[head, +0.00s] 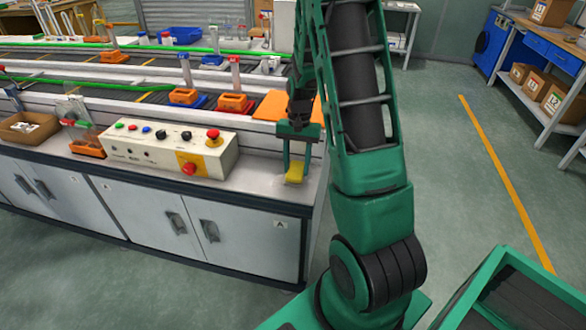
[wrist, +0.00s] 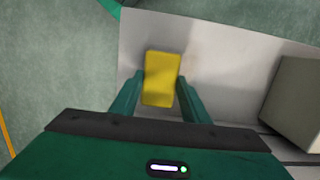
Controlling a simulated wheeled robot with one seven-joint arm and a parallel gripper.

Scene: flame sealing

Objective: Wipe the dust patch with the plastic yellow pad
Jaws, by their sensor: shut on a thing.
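The yellow pad (head: 295,171) is at the right end of the white bench top (head: 262,187), near its front corner. My gripper (head: 296,160) points down and is shut on the pad. In the wrist view the yellow pad (wrist: 161,78) sits between the two green fingers of my gripper (wrist: 158,98). I cannot tell whether the pad touches the bench top. I cannot make out the dust patch in either view; a darker shade on the bench around the pad may be only shadow.
A control box with red buttons (head: 168,147) stands on the bench to the left of the pad. An orange plate (head: 272,105) lies behind my gripper. The bench's right edge is close to the pad, with open floor (head: 455,180) beyond.

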